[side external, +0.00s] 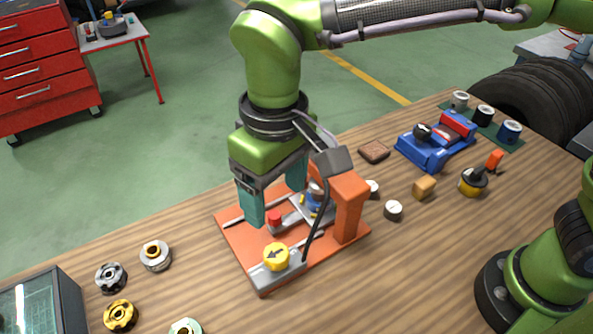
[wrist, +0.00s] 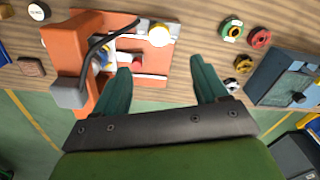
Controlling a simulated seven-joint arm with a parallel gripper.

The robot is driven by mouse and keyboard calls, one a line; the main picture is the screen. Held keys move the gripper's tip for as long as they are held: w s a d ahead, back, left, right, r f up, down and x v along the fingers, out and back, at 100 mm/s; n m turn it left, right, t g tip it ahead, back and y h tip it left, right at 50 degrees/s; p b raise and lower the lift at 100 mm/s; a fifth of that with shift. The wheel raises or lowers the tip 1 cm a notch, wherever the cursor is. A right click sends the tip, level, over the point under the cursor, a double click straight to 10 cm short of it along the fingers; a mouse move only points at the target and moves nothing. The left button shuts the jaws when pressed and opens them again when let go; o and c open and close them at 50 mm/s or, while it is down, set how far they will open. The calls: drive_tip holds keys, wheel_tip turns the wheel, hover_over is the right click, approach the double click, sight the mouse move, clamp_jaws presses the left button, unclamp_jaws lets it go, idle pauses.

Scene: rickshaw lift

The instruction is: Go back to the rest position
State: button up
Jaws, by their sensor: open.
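My gripper (side external: 272,198) is open, with its two teal fingers pointing down over the orange fixture (side external: 240,237) on the wooden table. In the wrist view my gripper (wrist: 160,78) shows its fingers wide apart with nothing between them. A small blue part (side external: 315,198) sits under the upright, partly hidden. I cannot tell whether a finger touches the fixture.
A blue toy vehicle (side external: 433,150) and several spools (side external: 510,131) stand at the back right. Several ring-shaped parts (side external: 155,256) lie front left, near a dark-framed tray (side external: 68,296). A black cable (side external: 318,222) arches over the fixture. A red cabinet (side external: 40,60) stands on the floor behind.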

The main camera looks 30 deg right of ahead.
drive_tip(key=s+d+r+m+t, duration=0.1)
drive_tip(key=s+d+m+t, duration=0.1)
drive_tip(key=d, duration=1.3)
drive_tip(key=s+d+r+m+t+y, duration=0.1)
drive_tip(key=s+d+m+t, duration=0.2)
drive_tip(key=d, duration=1.2)
drive_tip(key=m+t, duration=0.2)
drive_tip(key=shift+d+r+m+y, duration=0.2)
drive_tip(key=shift+r+m+y, duration=0.1)
drive_tip(key=shift+r+m, duration=0.1)
drive_tip(key=shift+a, duration=0.1)
